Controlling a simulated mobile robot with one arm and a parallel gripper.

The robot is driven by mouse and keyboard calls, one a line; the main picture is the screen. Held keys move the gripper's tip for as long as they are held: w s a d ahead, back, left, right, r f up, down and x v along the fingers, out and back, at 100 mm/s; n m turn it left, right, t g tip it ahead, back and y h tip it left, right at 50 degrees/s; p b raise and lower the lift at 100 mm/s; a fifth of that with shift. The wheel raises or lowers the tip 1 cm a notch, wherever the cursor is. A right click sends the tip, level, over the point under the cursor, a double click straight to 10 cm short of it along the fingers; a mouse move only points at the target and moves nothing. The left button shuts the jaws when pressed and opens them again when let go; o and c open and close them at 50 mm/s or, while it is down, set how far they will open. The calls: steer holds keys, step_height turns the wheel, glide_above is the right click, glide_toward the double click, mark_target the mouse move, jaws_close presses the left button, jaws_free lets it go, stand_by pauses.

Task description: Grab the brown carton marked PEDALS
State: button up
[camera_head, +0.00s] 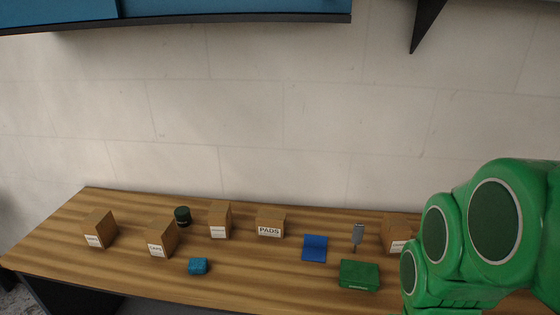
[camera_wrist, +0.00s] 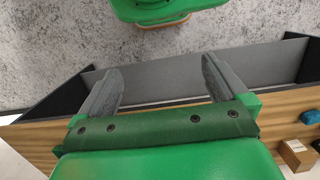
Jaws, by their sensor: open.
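Several brown cartons with white labels stand on the wooden bench. One carton (camera_head: 270,215) reads PADS. The labels on the far left carton (camera_head: 103,224), the narrow middle carton (camera_head: 220,215) and the right carton (camera_head: 396,232) are too small to read surely. Another carton (camera_head: 164,233) has a short word, perhaps CAPS or TAPE. I cannot tell which one is marked PEDALS. My gripper (camera_wrist: 161,82) is open and empty in the wrist view, with the fingers wide apart, away from the cartons. One brown carton (camera_wrist: 298,154) shows at that view's lower right.
On the bench (camera_head: 140,284) are a dark green tin (camera_head: 182,216), a teal box (camera_head: 198,266), a blue folded item (camera_head: 314,248), a grey-headed brush-like tool (camera_head: 357,236) and a green case (camera_head: 359,275). A blue cabinet (camera_head: 230,8) hangs above. My green arm covers the bench's right end.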

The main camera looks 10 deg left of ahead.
steer(key=shift+w+a, duration=0.1)
steer(key=w+a+r+m+y, duration=0.1)
steer(key=w+a+m+y, duration=0.25)
steer(key=w+a, duration=0.9)
steer(key=m+y, duration=1)
steer(key=m, duration=0.3)
glide_toward(222, 208)
steer(key=shift+x, duration=6.45)
steer(key=shift+d+f, duration=0.1)
steer(key=c, duration=0.8)
steer(key=shift+c, duration=0.2)
